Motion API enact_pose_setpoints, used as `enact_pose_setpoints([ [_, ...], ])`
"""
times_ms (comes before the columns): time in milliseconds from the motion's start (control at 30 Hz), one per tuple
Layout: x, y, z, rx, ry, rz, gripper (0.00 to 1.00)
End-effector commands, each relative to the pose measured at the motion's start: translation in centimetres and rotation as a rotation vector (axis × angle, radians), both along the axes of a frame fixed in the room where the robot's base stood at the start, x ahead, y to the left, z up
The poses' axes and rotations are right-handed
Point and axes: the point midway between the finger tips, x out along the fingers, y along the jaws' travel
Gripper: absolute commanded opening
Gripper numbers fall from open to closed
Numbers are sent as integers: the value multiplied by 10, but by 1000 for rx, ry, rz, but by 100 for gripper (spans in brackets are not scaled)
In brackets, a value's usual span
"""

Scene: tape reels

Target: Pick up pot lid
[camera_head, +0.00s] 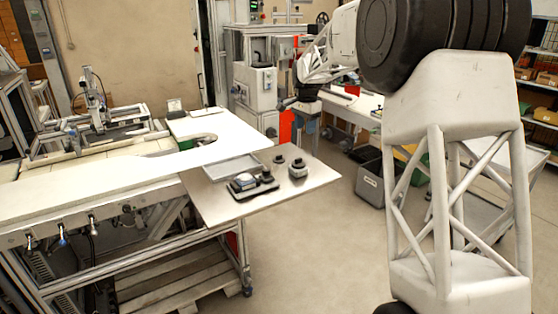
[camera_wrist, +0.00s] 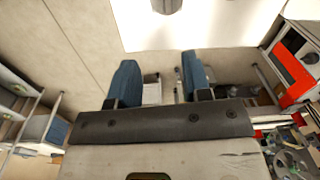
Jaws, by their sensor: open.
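I cannot clearly make out a pot lid. In the head view, a small dark-and-silver object (camera_head: 298,169) stands on the metal-topped table, with a smaller dark piece (camera_head: 279,159) beside it; either is too small to identify. My gripper (camera_wrist: 159,78) shows in the wrist view with its two blue fingers apart and nothing between them. In the head view, my arm's dark end (camera_head: 288,103) hangs beyond and above the table, apart from the objects on it. The wrist view shows none of these objects clearly.
A black tray (camera_head: 262,190) holding a light-topped object lies on the metal-topped table (camera_head: 222,209), near a shallow grey tray (camera_head: 232,166). A white worktop (camera_head: 225,132) adjoins at left. A grey bin (camera_head: 370,185) stands at right. Floor in front is clear.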

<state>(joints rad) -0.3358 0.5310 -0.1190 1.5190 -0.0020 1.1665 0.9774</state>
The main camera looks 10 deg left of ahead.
Motion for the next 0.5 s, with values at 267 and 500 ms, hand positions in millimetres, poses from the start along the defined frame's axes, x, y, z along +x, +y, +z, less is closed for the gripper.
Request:
enact_pose_setpoints([
  [267,40,49,-39,-3,19,-55,45],
  [500,68,91,-72,-7,33,-104,45],
])
